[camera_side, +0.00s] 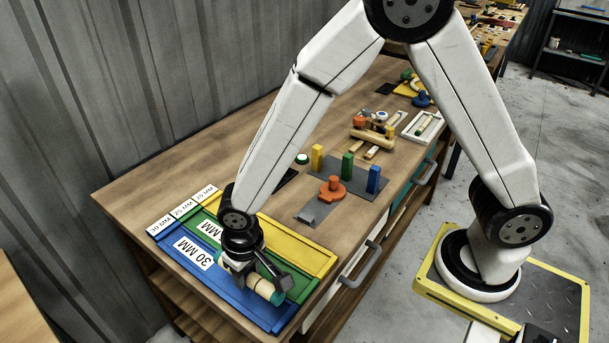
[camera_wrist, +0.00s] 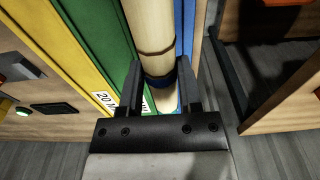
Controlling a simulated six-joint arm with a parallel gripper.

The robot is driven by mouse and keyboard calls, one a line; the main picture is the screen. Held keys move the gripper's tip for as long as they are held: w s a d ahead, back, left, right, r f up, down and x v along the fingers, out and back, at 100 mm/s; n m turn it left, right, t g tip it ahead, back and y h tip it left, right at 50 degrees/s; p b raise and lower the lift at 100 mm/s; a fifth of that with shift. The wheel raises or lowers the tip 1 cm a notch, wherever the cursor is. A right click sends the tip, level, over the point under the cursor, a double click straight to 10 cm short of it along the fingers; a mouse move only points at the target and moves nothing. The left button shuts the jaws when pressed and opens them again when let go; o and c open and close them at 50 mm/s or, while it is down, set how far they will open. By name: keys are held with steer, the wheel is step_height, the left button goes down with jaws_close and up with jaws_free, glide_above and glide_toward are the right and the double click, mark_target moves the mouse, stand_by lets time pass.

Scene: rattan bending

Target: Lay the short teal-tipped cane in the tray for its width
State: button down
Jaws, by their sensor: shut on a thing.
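My gripper (camera_side: 258,279) is shut on a short tan cane (camera_side: 262,288), low at the front end of the trays. A teal tip (camera_side: 277,298) shows at the cane's near end in the side view. In the wrist view the cane (camera_wrist: 153,30) runs up between my two fingers (camera_wrist: 160,88), with a dark blue band by the fingertips. The cane is over the blue 30 MM tray (camera_side: 215,285), near the edge of the green 25 MM tray (camera_side: 300,283). I cannot tell whether it touches the tray floor. The yellow 20 MM tray (camera_side: 312,256) lies beyond.
A grey board (camera_side: 350,183) with yellow, green and blue posts stands farther along the bench, with an orange piece (camera_side: 332,187) beside it. Wooden parts and a white tray (camera_side: 422,128) lie behind. The bench's front edge is close to the trays.

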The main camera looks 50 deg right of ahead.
mark_target(249, 272)
steer(key=shift+f, duration=1.75)
steer(key=shift+c, duration=1)
jaws_free()
steer(key=shift+r, duration=0.15)
steer(key=shift+s+r, duration=0.15)
steer(key=shift+r, duration=1.75)
steer(key=shift+s+r, duration=0.1)
steer(key=shift+r, duration=1.75)
steer(key=shift+d, duration=0.1)
